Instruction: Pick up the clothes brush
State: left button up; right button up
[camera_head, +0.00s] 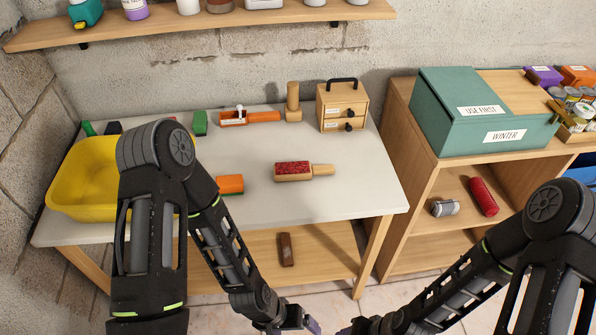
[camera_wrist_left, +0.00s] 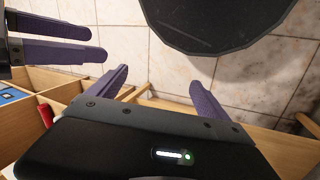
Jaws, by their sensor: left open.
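The clothes brush appears to be the wooden block with a dark red bristled top and a short handle (camera_head: 294,173). It lies on the pale tabletop (camera_head: 350,205), right of the middle, with its handle pointing right. My left gripper (camera_head: 303,327) is low at the bottom edge of the head view, well below and in front of the table. In the left wrist view its purple fingers (camera_wrist_left: 160,90) are apart with nothing between them. My right gripper (camera_head: 347,331) is just right of it, partly cut off; its two fingers show apart at the upper left of the wrist view (camera_wrist_left: 62,40).
A yellow basin (camera_head: 67,190) stands at the table's left, partly behind my left arm. An orange block (camera_head: 230,184), wooden post (camera_head: 293,103) and small drawer box (camera_head: 342,106) are around the brush. A brown block (camera_head: 286,250) lies on the lower shelf. A green box (camera_head: 480,115) stands right.

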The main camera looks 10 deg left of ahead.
aim_at(298, 170)
jog(key=i+l, duration=0.1)
jog(key=l, duration=0.25)
jog(key=i+l, duration=0.15)
jog(key=l, duration=0.25)
jog(key=i+l, duration=0.1)
jog(key=l, duration=0.25)
jog(key=u, duration=1.9)
